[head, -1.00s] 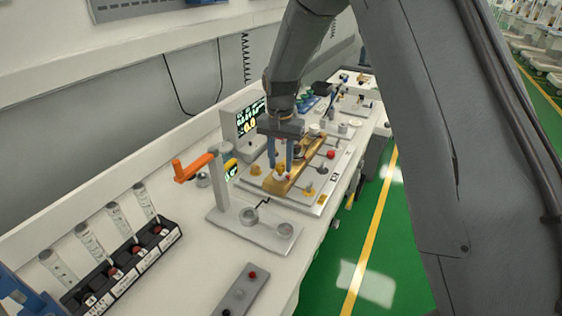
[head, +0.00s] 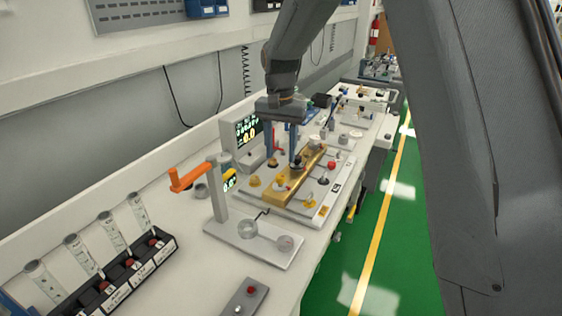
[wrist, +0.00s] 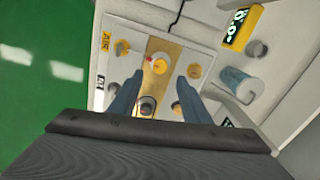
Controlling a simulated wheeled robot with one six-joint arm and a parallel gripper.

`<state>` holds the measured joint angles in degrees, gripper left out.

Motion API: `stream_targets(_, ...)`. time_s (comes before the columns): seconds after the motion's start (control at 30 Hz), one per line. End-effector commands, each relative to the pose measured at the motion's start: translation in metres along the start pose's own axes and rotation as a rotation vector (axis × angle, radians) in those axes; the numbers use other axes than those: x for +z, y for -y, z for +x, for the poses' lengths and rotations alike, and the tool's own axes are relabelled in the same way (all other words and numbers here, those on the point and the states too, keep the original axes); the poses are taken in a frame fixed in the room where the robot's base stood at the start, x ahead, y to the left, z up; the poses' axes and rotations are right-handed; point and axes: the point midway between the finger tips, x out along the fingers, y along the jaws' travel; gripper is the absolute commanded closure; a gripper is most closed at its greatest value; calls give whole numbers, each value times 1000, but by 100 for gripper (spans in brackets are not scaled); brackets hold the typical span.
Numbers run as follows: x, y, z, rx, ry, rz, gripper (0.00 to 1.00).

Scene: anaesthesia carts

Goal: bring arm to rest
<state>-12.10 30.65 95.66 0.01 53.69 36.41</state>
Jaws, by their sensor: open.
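My gripper (head: 283,144) points down over the white board (head: 315,212) on the bench, with its two blue fingers apart. It is open, with nothing seen held between the fingers. A gold bar (head: 283,187) lies on the board beneath and beside the fingers. In the wrist view the fingers (wrist: 158,98) show on either side of part of the gold bar (wrist: 166,48), with a dark round knob near the left finger. Whether a finger touches anything cannot be told.
A black rack (head: 128,272) with tubes stands front left, a grey switch box (head: 246,297) at the front. A monitor (head: 247,133) stands behind the board. Green floor (head: 385,262) lies right.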

Motion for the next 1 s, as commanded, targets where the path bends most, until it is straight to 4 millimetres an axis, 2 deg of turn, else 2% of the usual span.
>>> stream_targets(0.33, 1, -1, -2, 0, 0, -1, 57)
stream_targets(0.47, 8, -16, -2, -3, -4, -24, 57)
stream_targets(0.57, 24, -46, 1, -11, -17, -72, 57)
stream_targets(0.67, 50, -87, 6, -21, -38, -144, 57)
stream_targets(0.8, 96, -143, 17, -30, -71, -251, 57)
stream_targets(0.9, 129, -176, 26, -31, -92, -318, 57)
stream_targets(1.0, 156, -200, 34, -30, -108, -370, 57)
